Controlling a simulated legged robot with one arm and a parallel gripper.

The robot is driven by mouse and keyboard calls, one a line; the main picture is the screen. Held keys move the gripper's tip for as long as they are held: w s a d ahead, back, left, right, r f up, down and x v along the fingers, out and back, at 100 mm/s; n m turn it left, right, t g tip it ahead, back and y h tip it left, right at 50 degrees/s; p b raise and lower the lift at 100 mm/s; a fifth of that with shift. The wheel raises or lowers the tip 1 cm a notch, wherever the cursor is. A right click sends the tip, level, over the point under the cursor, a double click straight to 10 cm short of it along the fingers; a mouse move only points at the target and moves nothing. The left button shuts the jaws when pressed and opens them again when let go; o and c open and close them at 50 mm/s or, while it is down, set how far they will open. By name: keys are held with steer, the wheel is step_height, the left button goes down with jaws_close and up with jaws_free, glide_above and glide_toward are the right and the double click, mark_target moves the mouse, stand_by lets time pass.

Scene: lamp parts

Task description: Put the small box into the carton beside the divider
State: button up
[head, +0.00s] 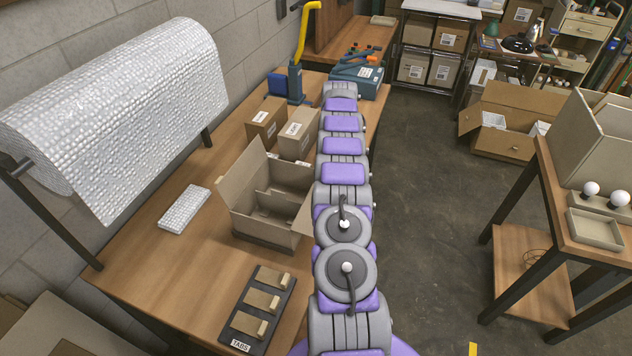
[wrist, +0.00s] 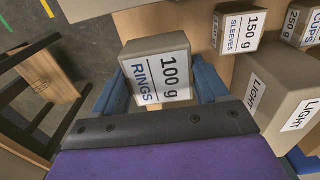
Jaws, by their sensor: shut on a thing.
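The small box (wrist: 150,58), a grey-brown carton labelled "100 g RINGS", is between the blue fingers of my gripper (wrist: 158,78) in the wrist view. The fingers are shut on its two sides. I cannot tell whether it is clear of the surface below. In the head view my arm runs away over the bench, and its far end hides the gripper and the small box. The open carton (head: 262,238) stands on the bench left of my arm, flaps up. Its cardboard divider (head: 264,198) shows inside. My arm covers part of its right side.
Two closed boxes (head: 266,124) (head: 298,132) stand behind the carton. The wrist view shows a "SLEEVES" box (wrist: 237,28), a "CUPS" box (wrist: 301,24) and a larger "LIGHT" box (wrist: 281,95). A dark tabs tray (head: 262,312) and bubble-wrap piece (head: 184,209) lie nearer on the bench.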

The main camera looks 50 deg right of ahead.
steer(key=r+n, duration=0.1)
steer(key=n, duration=0.1)
steer(key=w+a+r+n, duration=0.1)
steer(key=r+n, duration=0.1)
steer(key=n, duration=0.1)
steer(key=w+a+r+n, duration=0.1)
steer(key=n, duration=0.2)
steer(key=shift+w+a+r, duration=0.2)
steer(key=shift+w+a, duration=0.05)
steer(key=n, duration=0.2)
step_height(320, 180, up, 4)
steer(key=n+b, duration=0.3)
steer(key=n, duration=2.3)
glide_above(290, 196)
step_height(290, 196, down, 17)
steer(key=b, duration=0.4)
steer(key=shift+s+f, duration=0.1)
steer(key=shift+f, duration=0.05)
steer(key=o, duration=1.1)
